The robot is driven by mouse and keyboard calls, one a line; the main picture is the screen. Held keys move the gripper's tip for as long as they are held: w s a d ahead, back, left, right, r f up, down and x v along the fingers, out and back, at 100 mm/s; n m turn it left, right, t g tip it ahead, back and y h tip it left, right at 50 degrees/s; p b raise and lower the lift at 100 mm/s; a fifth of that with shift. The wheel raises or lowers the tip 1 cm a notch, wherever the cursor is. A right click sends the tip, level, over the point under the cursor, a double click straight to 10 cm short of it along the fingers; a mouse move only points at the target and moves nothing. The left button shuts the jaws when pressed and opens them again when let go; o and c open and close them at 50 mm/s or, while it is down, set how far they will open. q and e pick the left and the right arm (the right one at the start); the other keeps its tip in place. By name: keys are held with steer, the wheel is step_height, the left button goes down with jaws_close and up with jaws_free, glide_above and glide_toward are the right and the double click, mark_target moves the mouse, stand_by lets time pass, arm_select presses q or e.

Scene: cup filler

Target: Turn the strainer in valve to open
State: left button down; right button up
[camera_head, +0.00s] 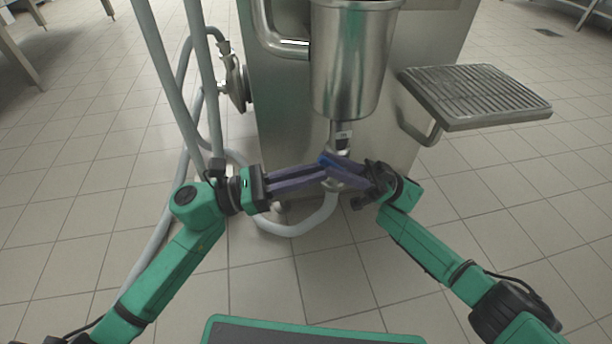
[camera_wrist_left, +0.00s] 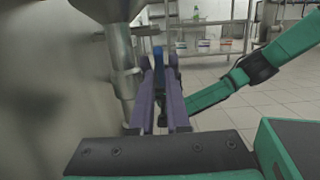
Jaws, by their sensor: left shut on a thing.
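The steel strainer (camera_head: 355,65) is an upright cylinder on the front of the machine, with a narrow pipe and valve below it. The valve's blue handle (camera_head: 327,158) shows at the purple fingertips; it also shows in the left wrist view (camera_wrist_left: 157,56), between the finger ends. My left gripper (camera_head: 322,172) reaches in from the left and is shut on this blue handle. My right gripper (camera_head: 338,165) comes from the right, its fingers close to the valve and the left fingertips. Its finger gap cannot be made out. The fingers partly hide the valve body.
A ribbed steel tray (camera_head: 475,92) juts out at the right. Grey hoses (camera_head: 290,228) hang at the left and loop on the floor under the valve. A steel handle pipe (camera_head: 270,30) stands left of the strainer. Tiled floor (camera_head: 520,200) is open at the right.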

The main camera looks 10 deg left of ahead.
arm_select(q)
steer(key=shift+s+r, duration=0.1)
steer(key=shift+r, duration=0.2)
arm_select(e)
steer(key=shift+a+f, duration=0.1)
steer(key=shift+f, duration=0.25)
